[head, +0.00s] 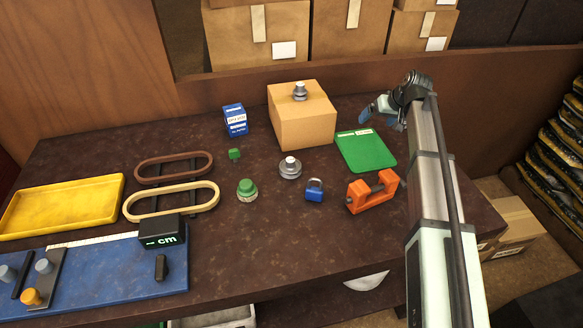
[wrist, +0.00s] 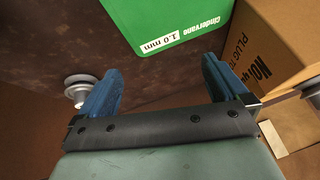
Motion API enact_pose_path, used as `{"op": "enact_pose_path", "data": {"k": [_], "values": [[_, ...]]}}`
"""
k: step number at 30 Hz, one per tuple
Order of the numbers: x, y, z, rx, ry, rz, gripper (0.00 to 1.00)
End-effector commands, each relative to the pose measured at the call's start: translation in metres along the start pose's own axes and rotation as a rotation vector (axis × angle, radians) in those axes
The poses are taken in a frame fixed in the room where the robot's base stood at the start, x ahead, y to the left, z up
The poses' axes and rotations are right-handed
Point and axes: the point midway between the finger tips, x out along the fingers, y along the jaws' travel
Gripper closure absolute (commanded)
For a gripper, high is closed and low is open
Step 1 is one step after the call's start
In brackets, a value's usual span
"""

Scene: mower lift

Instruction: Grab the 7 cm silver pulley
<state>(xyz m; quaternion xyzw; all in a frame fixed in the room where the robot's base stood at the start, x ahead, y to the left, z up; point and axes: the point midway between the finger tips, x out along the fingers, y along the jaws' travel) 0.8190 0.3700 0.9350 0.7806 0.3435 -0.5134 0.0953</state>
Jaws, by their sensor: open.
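One silver pulley (head: 290,168) lies on the dark table near its middle. A smaller-looking silver pulley (head: 299,91) sits on top of a cardboard box (head: 300,125). I cannot read either one's size. A silver pulley (wrist: 80,88) also shows in the wrist view, left of my gripper and partly behind its left finger. My gripper (head: 372,112) has blue fingers and hangs above the table's back right, right of the box. In the wrist view my gripper (wrist: 158,70) is open with nothing between its fingers.
Belts (head: 170,201), a yellow tray (head: 62,205) and a blue measuring board (head: 110,280) lie left.

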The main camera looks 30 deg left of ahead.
Motion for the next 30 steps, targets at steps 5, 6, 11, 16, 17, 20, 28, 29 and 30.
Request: {"op": "enact_pose_path", "data": {"k": [5, 6, 11, 16, 17, 20, 28, 29, 30], "values": [[0.008, -0.083, 0.027, -0.261, -0.182, 0.008, 0.00], [0.009, -0.099, 0.034, -0.317, -0.222, 0.010, 0.00], [0.004, -0.161, 0.059, -0.530, -0.372, 0.013, 0.00], [-0.017, -0.225, 0.075, -0.740, -0.486, 0.001, 0.00], [-0.023, -0.236, 0.076, -0.774, -0.498, -0.002, 0.00], [-0.040, -0.268, 0.078, -0.872, -0.525, -0.019, 0.00], [-0.065, -0.309, 0.081, -1.000, -0.544, -0.048, 0.00], [-0.064, -0.310, 0.082, -1.003, -0.545, -0.049, 0.00], [-0.062, -0.310, 0.084, -1.004, -0.545, -0.050, 0.00]]}}
